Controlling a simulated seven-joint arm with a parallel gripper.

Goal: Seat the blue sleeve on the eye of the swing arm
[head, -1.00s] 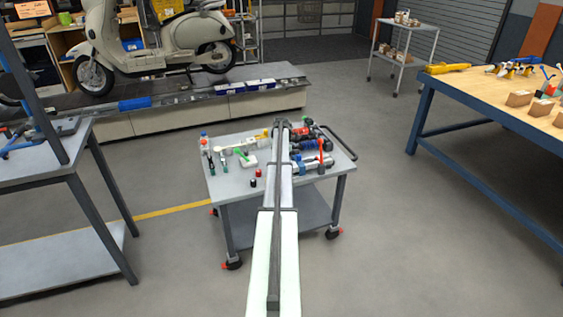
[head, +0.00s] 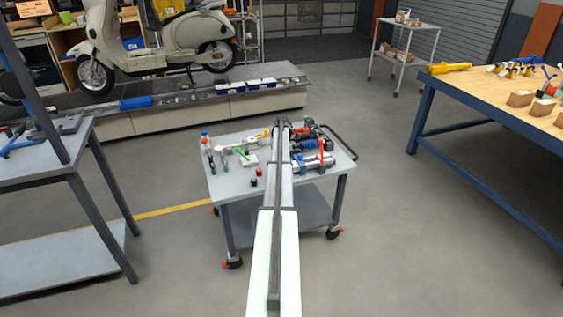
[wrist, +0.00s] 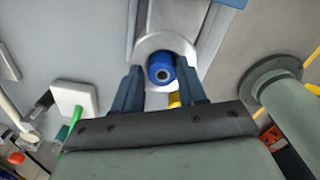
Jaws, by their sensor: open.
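The blue sleeve (wrist: 162,68) shows end-on in the wrist view, with a grey centre around a dark hole. It lies at the rounded end of the pale metal swing arm (wrist: 178,14), against the eye (wrist: 150,46). I cannot tell how deep it sits in the eye. My gripper (wrist: 158,66) is open, with one dark finger on each side of the sleeve and visible gaps to it. In the head view my arm reaches over the cart and hides the gripper, sleeve and eye.
The grey cart (head: 228,182) carries bottles, a white block, a small dark-red piece and power tools around my arm. A wooden-topped bench (head: 480,95) is at right, a grey bench (head: 30,170) at left.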

